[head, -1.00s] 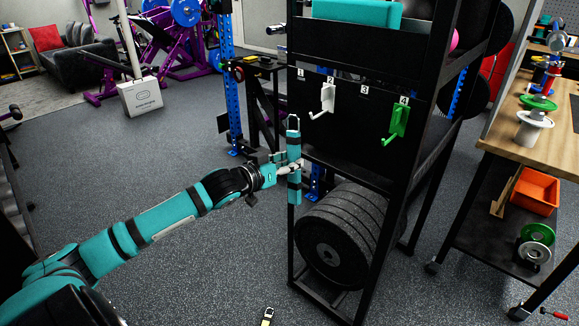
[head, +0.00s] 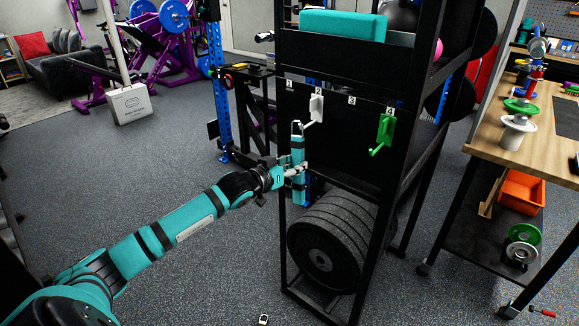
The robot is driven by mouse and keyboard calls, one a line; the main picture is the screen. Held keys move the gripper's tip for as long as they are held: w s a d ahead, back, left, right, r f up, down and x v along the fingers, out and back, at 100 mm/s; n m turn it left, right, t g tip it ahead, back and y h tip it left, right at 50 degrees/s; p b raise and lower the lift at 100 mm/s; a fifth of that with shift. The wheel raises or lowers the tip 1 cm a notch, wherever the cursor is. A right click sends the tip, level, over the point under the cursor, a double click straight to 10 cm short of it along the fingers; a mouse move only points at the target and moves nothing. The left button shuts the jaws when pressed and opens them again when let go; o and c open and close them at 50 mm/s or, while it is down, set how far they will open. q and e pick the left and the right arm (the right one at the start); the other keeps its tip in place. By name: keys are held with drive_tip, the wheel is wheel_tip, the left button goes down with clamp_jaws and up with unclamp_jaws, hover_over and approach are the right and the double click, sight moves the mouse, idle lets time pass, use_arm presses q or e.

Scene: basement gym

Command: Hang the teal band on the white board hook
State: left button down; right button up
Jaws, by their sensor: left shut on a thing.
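The teal band (head: 299,190) hangs upright as a long narrow strip with a loop at its top. My left gripper (head: 296,170) is shut on it around its middle. The white hook (head: 317,108) is on the black board (head: 345,130) under label 2, its arm pointing down and left. The band's top loop is just left of the hook's tip and close to it in the picture. I cannot tell their distance in depth or whether they touch. My right gripper is not in view.
A green hook (head: 384,132) is under label 4, right of the white one. Black weight plates (head: 325,250) stand on the rack's lower level. A teal block (head: 343,23) lies on the upper shelf. A wooden bench (head: 545,120) is at right.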

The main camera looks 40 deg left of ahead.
use_arm(q)
drive_tip(key=shift+r+p+x, duration=0.2)
drive_tip(key=shift+x, duration=0.7)
drive_tip(key=shift+r+p+x, duration=0.15)
drive_tip(key=shift+p+x, duration=0.05)
drive_tip(key=shift+x, duration=0.65)
drive_tip(key=shift+w+d+f+b, duration=0.1)
drive_tip(key=shift+w+f+b, duration=0.35)
drive_tip(key=shift+b, duration=0.6)
drive_tip(key=shift+w+d+f+b, duration=0.1)
drive_tip(key=shift+w+f+b, duration=0.15)
drive_tip(key=shift+f+b, duration=0.55)
drive_tip(key=shift+r, duration=0.25)
